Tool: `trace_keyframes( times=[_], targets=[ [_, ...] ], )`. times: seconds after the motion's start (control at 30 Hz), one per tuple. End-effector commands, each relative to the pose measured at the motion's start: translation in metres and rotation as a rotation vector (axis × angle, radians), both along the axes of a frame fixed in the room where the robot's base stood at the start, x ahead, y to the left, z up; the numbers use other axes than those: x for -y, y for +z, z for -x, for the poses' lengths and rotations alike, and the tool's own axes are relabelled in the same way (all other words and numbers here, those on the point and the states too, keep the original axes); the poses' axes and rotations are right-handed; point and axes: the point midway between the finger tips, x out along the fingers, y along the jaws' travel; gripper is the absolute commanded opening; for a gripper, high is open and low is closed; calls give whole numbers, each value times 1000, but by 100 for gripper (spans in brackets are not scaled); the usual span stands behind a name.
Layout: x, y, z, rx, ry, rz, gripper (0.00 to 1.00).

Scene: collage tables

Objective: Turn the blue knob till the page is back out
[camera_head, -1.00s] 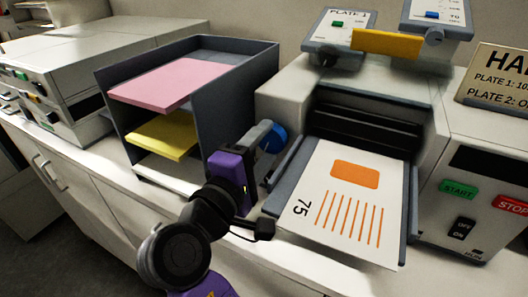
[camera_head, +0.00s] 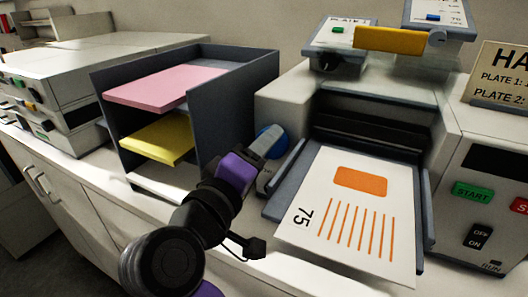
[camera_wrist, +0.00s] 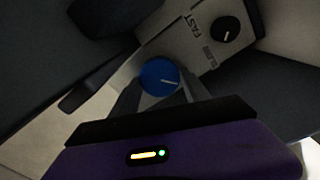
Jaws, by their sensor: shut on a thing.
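The blue knob (camera_head: 271,141) is on the left side of the machine, mostly hidden behind my gripper in the head view. It also shows in the wrist view (camera_wrist: 159,75), a round knob with a pale pointer line. My gripper (camera_head: 268,152) is shut on it, one finger on each side. The white page (camera_head: 322,231), with an orange block, orange stripes and "75", lies on the machine's sloping tray (camera_head: 425,225). Its upper end is near the dark slot, and its lower edge reaches past the tray's end.
A dark paper rack (camera_head: 235,100) with pink and yellow sheets stands close left of my gripper. A green START button (camera_head: 472,192) and an OFF/ON switch (camera_head: 478,236) are at the right. A black dial (camera_wrist: 225,29) marked SLOW and FAST is beyond the knob.

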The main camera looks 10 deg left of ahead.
Motion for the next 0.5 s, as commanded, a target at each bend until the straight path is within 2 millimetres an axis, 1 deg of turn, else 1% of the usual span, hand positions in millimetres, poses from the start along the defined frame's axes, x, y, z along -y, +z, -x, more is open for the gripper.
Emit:
trace_keyframes(
  times=[0.33,0.37,0.4,0.43,0.47,0.5],
  targets=[
    [0,-2,0,-4,0,-2,13],
    [0,-2,0,-4,0,-2,58],
    [0,-2,0,-4,1,-1,66],
    [0,-2,0,-3,0,-1,71],
    [0,-2,0,-3,0,-1,76],
    [0,-1,0,-3,0,-1,76]
  ],
)
